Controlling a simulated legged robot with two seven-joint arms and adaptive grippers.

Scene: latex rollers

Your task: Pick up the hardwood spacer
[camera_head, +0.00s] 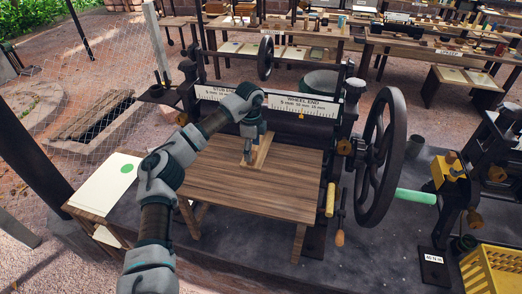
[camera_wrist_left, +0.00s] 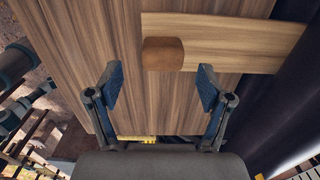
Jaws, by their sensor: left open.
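A small brown wooden block (camera_wrist_left: 162,54), which looks like the hardwood spacer, lies at the end of a paler flat board (camera_wrist_left: 230,42) in the left wrist view. My left gripper (camera_wrist_left: 160,85) is open, and the block shows just beyond the gap between its fingertips, roughly centred. Nothing is between the fingers. In the head view my left gripper (camera_head: 249,150) points down over the paler board (camera_head: 264,150) on the wooden table. It mostly hides the block there. I cannot tell the exact height of the fingertips above the table. My right gripper is not in view.
The wooden table (camera_head: 280,190) is clear around the board. A roller machine with a white scale plate (camera_head: 310,105) stands behind it, and a large handwheel (camera_head: 380,158) is at right. A yellow crate (camera_head: 492,270) sits at lower right; a pale panel (camera_head: 108,183) is at left.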

